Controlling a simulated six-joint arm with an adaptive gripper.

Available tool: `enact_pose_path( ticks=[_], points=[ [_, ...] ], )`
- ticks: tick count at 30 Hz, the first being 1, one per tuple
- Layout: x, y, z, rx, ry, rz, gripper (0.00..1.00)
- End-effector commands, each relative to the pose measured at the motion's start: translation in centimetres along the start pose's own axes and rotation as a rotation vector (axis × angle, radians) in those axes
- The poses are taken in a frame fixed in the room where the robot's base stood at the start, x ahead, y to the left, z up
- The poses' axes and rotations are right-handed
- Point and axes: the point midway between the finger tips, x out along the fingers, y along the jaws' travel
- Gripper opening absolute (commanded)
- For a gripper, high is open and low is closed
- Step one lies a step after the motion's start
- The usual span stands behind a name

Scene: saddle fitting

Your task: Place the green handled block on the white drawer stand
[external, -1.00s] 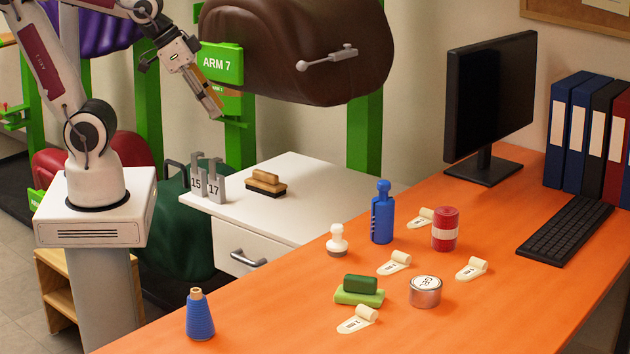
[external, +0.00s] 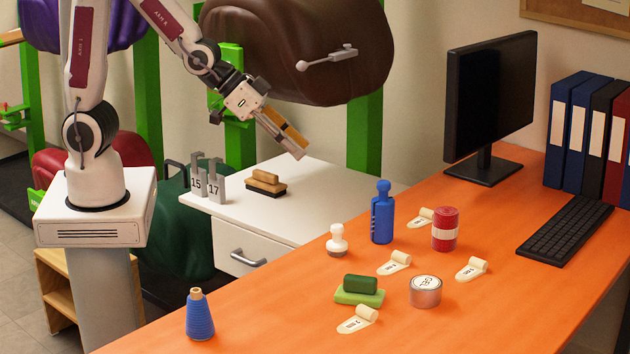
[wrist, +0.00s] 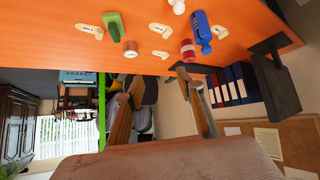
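The green handled block (external: 360,298) has a dark green grip on a light green base. It rests on the orange desk near its front left; it also shows at the top of the wrist view (wrist: 113,26). The white drawer stand (external: 240,232) stands left of the desk, with a grey drawer handle on its front. My gripper (external: 299,148) is in the air above the back of the stand, away from the green block. In the wrist view its two fingers (wrist: 162,82) are wide apart with nothing held between them.
A tan and dark brown handled block (external: 266,182) and metal number tags 15 and 17 (external: 208,182) sit on the stand. A white stamp (external: 337,240), blue bottle (external: 382,212), red roll (external: 445,229), round tin (external: 425,291), blue cone (external: 199,315) and several paper tags surround the block.

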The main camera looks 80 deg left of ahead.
Motion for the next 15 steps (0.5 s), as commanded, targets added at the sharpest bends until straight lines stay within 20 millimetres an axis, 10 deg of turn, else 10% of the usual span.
enact_pose_path(
  ticks=[15],
  points=[
    [8.6,4.1,0.4,0.04,0.118,0.049,0.38]
  ],
)
